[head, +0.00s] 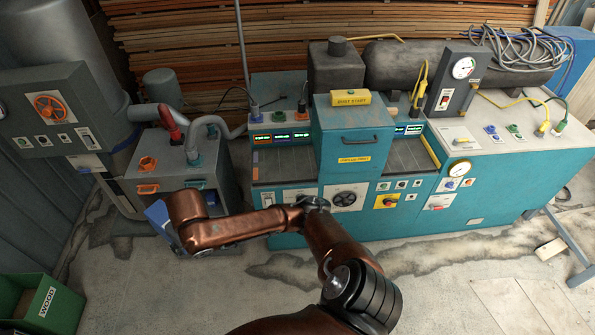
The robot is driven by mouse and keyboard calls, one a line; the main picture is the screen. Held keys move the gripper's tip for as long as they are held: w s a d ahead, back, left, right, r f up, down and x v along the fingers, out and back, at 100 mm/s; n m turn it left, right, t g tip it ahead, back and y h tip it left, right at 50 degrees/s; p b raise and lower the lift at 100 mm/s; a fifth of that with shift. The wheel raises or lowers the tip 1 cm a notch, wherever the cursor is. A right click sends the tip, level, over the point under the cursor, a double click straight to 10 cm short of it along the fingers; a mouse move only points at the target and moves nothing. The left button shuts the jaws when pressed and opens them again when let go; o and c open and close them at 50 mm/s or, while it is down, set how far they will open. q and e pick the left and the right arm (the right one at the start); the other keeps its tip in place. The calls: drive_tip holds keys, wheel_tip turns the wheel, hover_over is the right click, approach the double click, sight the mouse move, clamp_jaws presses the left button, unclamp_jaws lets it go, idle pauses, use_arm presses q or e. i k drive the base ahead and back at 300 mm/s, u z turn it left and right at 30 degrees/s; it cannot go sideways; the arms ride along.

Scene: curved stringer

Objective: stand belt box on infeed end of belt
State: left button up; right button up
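The belt machine (452,205) is a teal cabinet across the middle of the head view. Its dark belt (285,164) shows left of a teal hood (353,140) with yellow labels, and again on the right (411,152). I cannot tell which end is the infeed. No box clearly marked as the belt box shows. A small blue flat-sided piece (160,216) is partly hidden behind my copper arm's wrist; I cannot tell whether it is a box or is held. This arm crosses in front of the machine's left part. Neither gripper's fingers show.
A grey cabinet (165,172) with orange handles stands left of the machine. A green crate (52,303) labelled WOOD is at the lower left. A blue stand leg (562,228) and a small pale block (550,249) are at the right. Concrete floor is clear in front.

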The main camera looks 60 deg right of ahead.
sight(278, 162)
drive_tip(key=u, duration=0.15)
drive_tip(key=i, duration=1.2)
drive_tip(key=z, duration=0.4)
drive_tip(key=i, duration=1.3)
drive_tip(key=z, duration=0.7)
